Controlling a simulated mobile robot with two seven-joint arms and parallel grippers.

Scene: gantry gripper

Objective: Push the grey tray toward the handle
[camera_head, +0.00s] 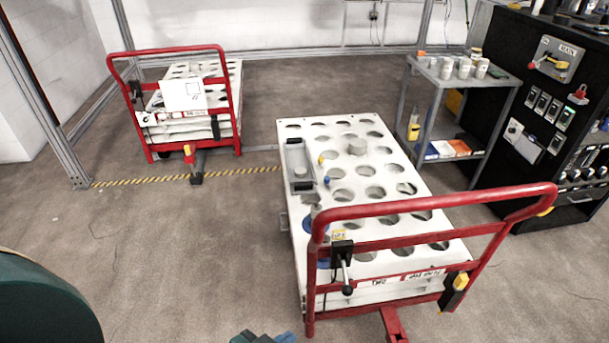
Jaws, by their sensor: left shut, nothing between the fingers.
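The grey tray (301,180) is a narrow, shallow rectangular box lying near the left edge of the white cart top (348,233). Its long side runs from the back toward the red handle (430,203), which stands at the near end of the cart. A bare stretch of holed deck and a blue ring lie between tray and handle. My left gripper (262,337) barely shows at the bottom edge, in front of the cart and well apart from the tray. It is shut and empty. My right gripper is out of view.
A second red-handled cart (190,125) stands at the back left. A grey shelf trolley (450,110) with white cups and a black control cabinet (545,110) stand at the right. Floor left of the cart is clear.

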